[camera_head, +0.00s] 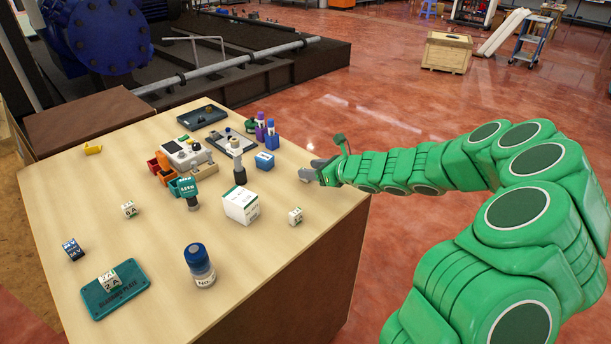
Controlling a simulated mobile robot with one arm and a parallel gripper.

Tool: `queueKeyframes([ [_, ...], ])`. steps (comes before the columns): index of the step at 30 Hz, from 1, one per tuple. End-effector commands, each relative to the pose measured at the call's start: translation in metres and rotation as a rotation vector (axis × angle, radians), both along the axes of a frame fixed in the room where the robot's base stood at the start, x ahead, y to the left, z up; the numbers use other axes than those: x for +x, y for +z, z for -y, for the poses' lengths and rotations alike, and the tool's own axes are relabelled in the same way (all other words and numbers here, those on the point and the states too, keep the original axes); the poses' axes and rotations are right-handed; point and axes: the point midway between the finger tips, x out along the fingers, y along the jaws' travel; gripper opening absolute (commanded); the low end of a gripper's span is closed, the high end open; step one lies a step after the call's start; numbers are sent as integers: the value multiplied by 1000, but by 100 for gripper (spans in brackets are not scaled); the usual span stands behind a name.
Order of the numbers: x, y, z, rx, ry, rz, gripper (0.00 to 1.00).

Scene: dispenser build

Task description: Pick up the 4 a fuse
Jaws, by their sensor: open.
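My gripper (313,172) is open and empty at the table's right edge, apart from all the fuses. Small white fuse cubes with dark print and green marks stand on the wooden table. One cube (295,216) is near the right edge, below my gripper in the picture. Another cube (129,209) is at the left middle. A third cube (109,278) sits on a teal blanking plate (117,302) at the front left, and its print seems to read 2 A. The other two labels are too small for me to tell which is 4 A.
A white box (241,206) and a blue-capped bottle (200,265) stand near the right cube. A blue-and-white block (72,250) is at left.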

Motion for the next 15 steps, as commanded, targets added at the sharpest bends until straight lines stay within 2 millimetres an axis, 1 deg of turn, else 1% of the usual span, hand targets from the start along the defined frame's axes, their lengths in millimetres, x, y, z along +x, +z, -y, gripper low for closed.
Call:
queueKeyframes([
  [7, 7, -6, -9, -1, 0, -1, 51],
  [15, 22, -18, -29, 0, -1, 0, 51],
])
